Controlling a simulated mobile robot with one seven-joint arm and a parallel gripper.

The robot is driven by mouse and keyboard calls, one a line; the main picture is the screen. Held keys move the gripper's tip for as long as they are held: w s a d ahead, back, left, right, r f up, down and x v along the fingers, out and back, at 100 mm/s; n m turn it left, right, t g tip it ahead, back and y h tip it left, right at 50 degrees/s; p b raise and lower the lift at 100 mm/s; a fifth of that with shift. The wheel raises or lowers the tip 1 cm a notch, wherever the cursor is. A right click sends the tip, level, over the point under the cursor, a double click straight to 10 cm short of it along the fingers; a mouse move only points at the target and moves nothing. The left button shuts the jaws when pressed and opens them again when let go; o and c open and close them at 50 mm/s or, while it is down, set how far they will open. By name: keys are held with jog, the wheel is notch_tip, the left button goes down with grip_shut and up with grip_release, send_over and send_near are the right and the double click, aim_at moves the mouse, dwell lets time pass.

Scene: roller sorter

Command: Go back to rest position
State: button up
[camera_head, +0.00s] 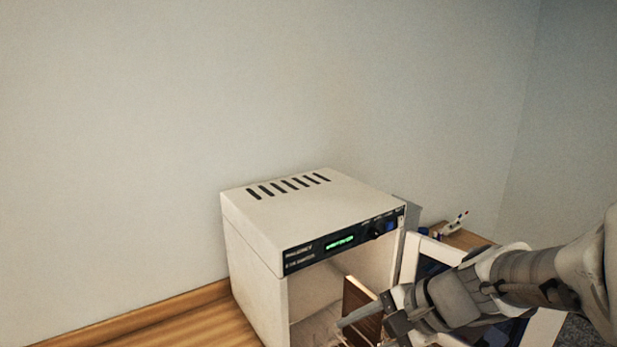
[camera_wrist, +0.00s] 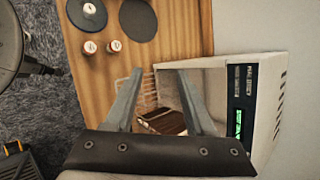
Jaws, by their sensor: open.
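My gripper (camera_head: 362,312) is at the open front of a white box-shaped machine (camera_head: 253,232) in the head view. In the wrist view my gripper (camera_wrist: 158,76) has its two fingers wide apart with nothing clasped. A dark brown block-like object (camera_wrist: 165,122) shows beyond and between the fingers, inside or at the mouth of the machine (camera_wrist: 268,110). In the head view this brown object (camera_head: 358,298) stands just behind the fingers, partly hidden by them. Whether a finger touches it I cannot tell.
The machine's open door (camera_head: 408,258) stands at the right, close to my arm. The wooden table (camera_wrist: 170,35) holds two small white-topped containers (camera_wrist: 90,47) and dark round discs (camera_wrist: 138,20). A small white item (camera_head: 455,222) lies behind the door.

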jog(key=s+d+r+n+t+h, duration=0.1)
jog(key=s+d+r+n+h, duration=0.4)
jog(key=s+n, duration=0.5)
jog(key=d+n+h, duration=0.1)
jog(key=n+h, duration=0.1)
jog(key=shift+d+t+h, duration=0.2)
jog(key=shift+t+h, duration=0.1)
